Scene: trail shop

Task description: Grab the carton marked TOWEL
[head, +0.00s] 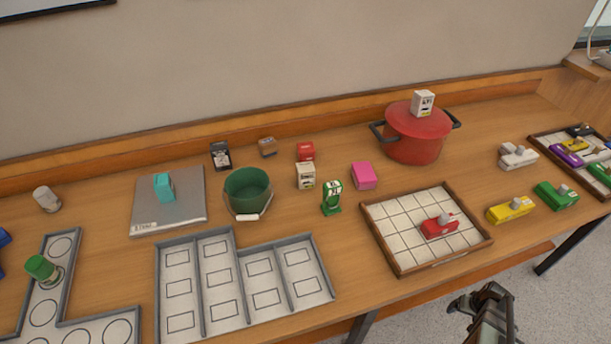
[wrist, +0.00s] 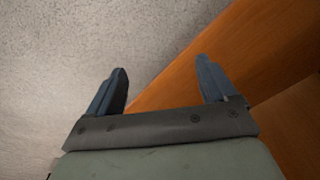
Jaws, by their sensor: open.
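Several small cartons stand on the table in the head view, and their print is too small for me to read TOWEL on any. A white carton with dark print (head: 423,103) sits on the red pot's lid. A cream carton (head: 305,177) stands right of the green bucket, with a red carton (head: 306,151) behind it. A pink carton (head: 364,176) and a teal carton (head: 164,188) also show. My gripper (head: 476,300) is off the table's front edge, open and empty; its fingers show in the wrist view (wrist: 163,82).
The red pot (head: 411,140) stands at the back right. A tiled tray (head: 382,235) holds a red piece. A grey divided tray (head: 240,238) lies front centre. Yellow and green pieces lie at right.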

